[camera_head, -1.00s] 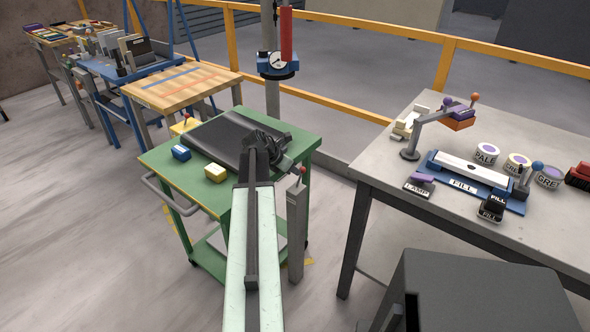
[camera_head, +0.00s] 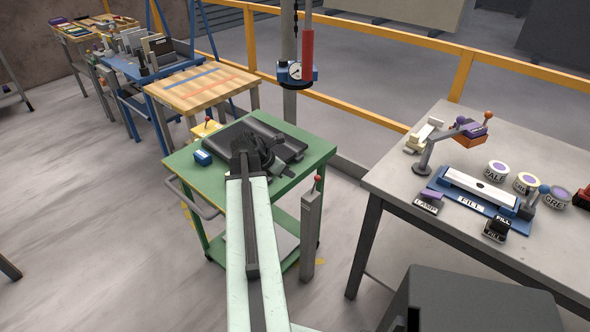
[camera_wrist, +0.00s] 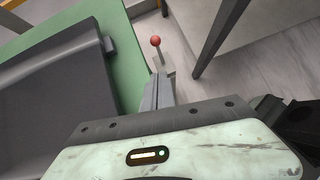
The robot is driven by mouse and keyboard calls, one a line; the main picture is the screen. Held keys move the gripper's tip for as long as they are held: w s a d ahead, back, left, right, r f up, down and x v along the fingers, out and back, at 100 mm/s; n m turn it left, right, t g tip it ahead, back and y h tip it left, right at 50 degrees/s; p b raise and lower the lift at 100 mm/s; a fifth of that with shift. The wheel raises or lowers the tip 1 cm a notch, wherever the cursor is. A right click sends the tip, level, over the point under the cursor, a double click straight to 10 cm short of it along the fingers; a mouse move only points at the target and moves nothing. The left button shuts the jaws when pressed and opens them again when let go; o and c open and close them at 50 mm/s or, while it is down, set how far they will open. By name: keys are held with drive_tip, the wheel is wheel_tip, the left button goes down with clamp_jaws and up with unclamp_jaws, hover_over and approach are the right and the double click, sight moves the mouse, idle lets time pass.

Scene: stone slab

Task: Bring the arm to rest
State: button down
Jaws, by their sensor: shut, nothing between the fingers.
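My arm extends forward from the bottom of the head view. My gripper (camera_head: 272,152) is at its far end, over the green cart (camera_head: 312,150) and in front of the dark grey tray-like piece (camera_head: 282,132) on it. The gripper is small and dark there, and its fingertips are hard to make out. In the wrist view the narrow fingers (camera_wrist: 158,90) are together with nothing held. The dark piece (camera_wrist: 60,100) lies to their left there, with a strip of green cart top beside it.
A grey post with a red ball (camera_head: 318,180) stands at the cart's right; the ball (camera_wrist: 155,41) also shows in the wrist view. A blue block (camera_head: 203,157) sits on the cart's left. A gauge (camera_head: 296,72) hangs behind. A grey workbench (camera_head: 400,195) stands right.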

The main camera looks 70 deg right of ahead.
drive_tip(key=shift+w+a+r, duration=0.15)
drive_tip(key=shift+r, duration=0.1)
drive_tip(key=shift+w, duration=0.1)
drive_tip(key=w+a+r+n+t+p, duration=0.25)
drive_tip(key=w+a, duration=0.65)
drive_tip(key=w, duration=0.5)
drive_tip(key=w+a+r+n+t+p, duration=0.1)
drive_tip(key=w+a+n+t+p, duration=0.15)
drive_tip(key=w+a, duration=1)
drive_tip(key=w+a+t+y+p, duration=0.1)
drive_tip(key=w+a, duration=0.5)
drive_tip(key=a, duration=0.3)
drive_tip(key=w+a, duration=0.6)
drive_tip(key=a, duration=0.2)
drive_tip(key=s+a+m+y+p, duration=0.1)
drive_tip(key=a+m+y, duration=0.1)
drive_tip(key=a+m, duration=0.6)
drive_tip(key=s+a+f+m+g+y+p, duration=0.1)
drive_tip(key=a+m, duration=0.7)
drive_tip(key=a, duration=0.9)
drive_tip(key=shift+s+y, duration=0.6)
drive_tip(key=shift+y, duration=0.6)
